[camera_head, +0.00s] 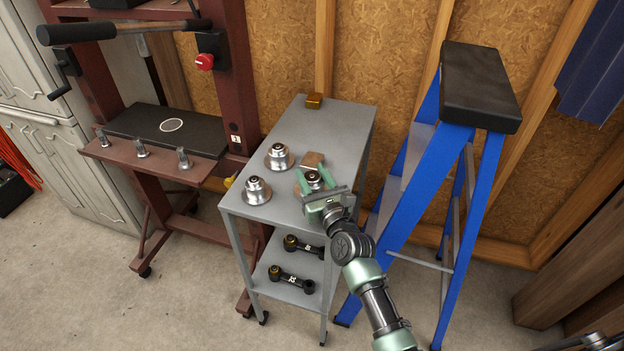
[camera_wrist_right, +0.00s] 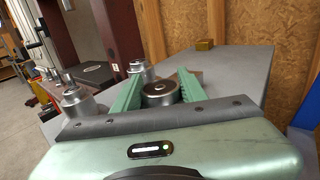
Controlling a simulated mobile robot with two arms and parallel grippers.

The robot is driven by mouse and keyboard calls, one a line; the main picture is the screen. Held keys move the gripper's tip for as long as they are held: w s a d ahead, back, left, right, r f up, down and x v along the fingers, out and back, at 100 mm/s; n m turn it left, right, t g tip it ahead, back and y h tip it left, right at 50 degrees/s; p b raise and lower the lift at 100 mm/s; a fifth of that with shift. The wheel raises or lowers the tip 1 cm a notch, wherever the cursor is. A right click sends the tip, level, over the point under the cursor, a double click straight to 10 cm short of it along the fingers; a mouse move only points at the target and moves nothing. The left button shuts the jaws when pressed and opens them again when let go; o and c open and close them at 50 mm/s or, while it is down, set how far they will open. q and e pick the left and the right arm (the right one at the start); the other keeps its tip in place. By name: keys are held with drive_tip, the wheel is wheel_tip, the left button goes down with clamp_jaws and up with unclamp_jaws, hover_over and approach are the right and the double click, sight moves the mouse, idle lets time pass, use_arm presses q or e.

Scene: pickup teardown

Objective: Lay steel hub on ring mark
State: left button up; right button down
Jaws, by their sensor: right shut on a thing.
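Three steel hubs are on the grey cart top. One hub (camera_head: 279,156) is at the middle left and another hub (camera_head: 257,190) is at the front left corner. My right gripper (camera_head: 310,176) is shut on the third hub (camera_head: 314,181), near the cart's right side; the same hub shows between the green fingers in the right wrist view (camera_wrist_right: 160,93). I cannot tell whether it touches the cart top. A white ring mark (camera_head: 171,125) is on the black plate (camera_head: 128,128) of the red press at left. My left gripper is not in view.
The grey cart (camera_head: 330,125) carries a small brown block (camera_head: 313,160) and a yellow block (camera_head: 314,101). Several upright metal pins (camera_head: 141,149) stand along the press's front edge. A blue stepladder (camera_head: 430,160) stands close to the cart's right side. Black arms (camera_head: 290,279) lie on the lower shelf.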

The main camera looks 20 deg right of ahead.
drive_tip(key=shift+r, duration=0.2)
drive_tip(key=c, duration=1.2)
unclamp_jaws()
drive_tip(key=shift+f, duration=0.25)
drive_tip(key=o, duration=0.4)
drive_tip(key=shift+s, duration=0.1)
